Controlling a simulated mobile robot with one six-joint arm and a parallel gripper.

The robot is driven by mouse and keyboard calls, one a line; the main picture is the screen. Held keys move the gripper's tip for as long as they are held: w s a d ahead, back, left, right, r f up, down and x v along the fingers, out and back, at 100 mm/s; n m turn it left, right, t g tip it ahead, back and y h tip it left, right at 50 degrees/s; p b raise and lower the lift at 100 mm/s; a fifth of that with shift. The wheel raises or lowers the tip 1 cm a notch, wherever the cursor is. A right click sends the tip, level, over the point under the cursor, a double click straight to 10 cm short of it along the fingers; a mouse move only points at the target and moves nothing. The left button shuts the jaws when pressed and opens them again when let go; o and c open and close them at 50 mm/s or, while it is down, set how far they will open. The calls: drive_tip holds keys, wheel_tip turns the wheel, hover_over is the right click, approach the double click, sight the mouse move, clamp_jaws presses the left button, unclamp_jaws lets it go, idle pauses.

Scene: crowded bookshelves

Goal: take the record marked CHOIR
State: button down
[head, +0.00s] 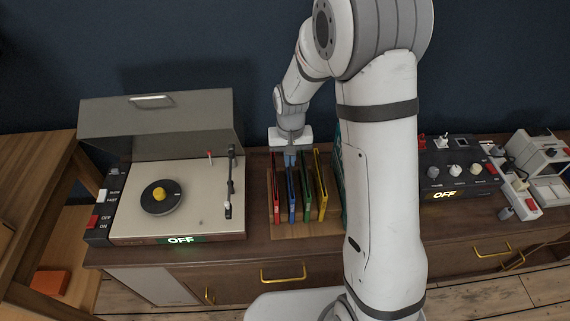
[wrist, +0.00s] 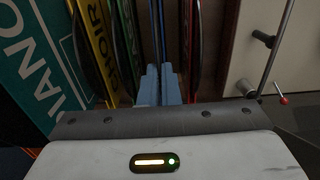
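The record marked CHOIR is the yellow one; in the wrist view (wrist: 104,62) its letters are partly readable, ending in "OIR". In the head view the yellow record (head: 321,186) stands upright at the right end of a short row. My gripper (head: 290,158) is over the row, at the blue record (head: 291,195), left of the yellow one. In the wrist view its pale blue fingers (wrist: 160,85) are close together in line with the blue record. They look shut; I see no record clearly held between them. The yellow record is apart from the fingers.
A green record (head: 306,192) stands between blue and yellow; a red one (head: 277,195) stands at the left. A large teal sleeve (wrist: 38,70) leans beyond the yellow record. A turntable (head: 190,195) is left of the row. A black control box (head: 455,170) is at the right.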

wheel_tip(320, 180, up, 16)
drive_tip(key=b, duration=0.1)
idle(0.4)
